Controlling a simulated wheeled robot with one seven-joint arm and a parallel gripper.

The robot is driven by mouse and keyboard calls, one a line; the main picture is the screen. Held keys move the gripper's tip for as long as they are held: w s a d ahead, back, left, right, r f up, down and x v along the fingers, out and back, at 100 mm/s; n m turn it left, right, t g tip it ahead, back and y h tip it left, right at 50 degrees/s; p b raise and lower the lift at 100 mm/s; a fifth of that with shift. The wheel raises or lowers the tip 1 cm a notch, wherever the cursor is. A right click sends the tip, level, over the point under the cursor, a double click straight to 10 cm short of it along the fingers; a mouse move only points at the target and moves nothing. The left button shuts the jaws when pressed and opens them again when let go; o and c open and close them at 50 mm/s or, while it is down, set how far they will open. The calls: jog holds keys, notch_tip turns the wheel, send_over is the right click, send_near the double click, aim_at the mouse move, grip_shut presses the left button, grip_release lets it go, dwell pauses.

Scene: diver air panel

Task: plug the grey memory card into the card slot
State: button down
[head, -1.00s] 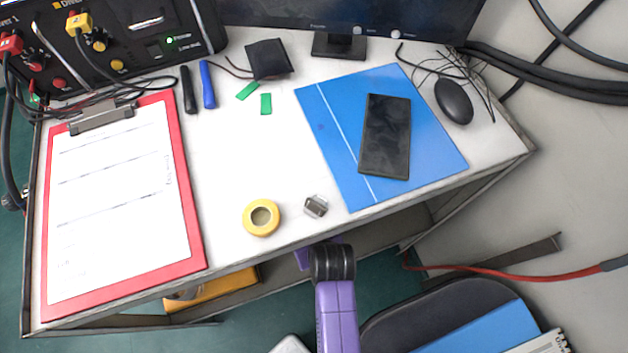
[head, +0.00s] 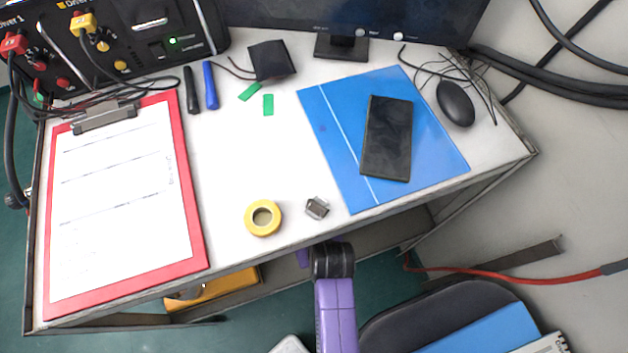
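A small grey piece (head: 317,208) lies near the front edge of the white table, right of the yellow tape roll; it looks like the memory card, but is too small to be sure. The black panel (head: 195,20) stands at the back left. A small dark recess (head: 156,50) beside a green light on its front may be the card slot; its label is unreadable. My purple arm shows at the bottom centre, below the table's front edge. My gripper is not in view.
A yellow tape roll (head: 263,217), a red clipboard (head: 197,240), a blue folder (head: 333,165) with a black phone (head: 387,138), two green pieces (head: 268,104) and two pens (head: 210,86) lie on the table (head: 235,170). Cables (head: 75,108) hang before the panel. The table's middle is clear.

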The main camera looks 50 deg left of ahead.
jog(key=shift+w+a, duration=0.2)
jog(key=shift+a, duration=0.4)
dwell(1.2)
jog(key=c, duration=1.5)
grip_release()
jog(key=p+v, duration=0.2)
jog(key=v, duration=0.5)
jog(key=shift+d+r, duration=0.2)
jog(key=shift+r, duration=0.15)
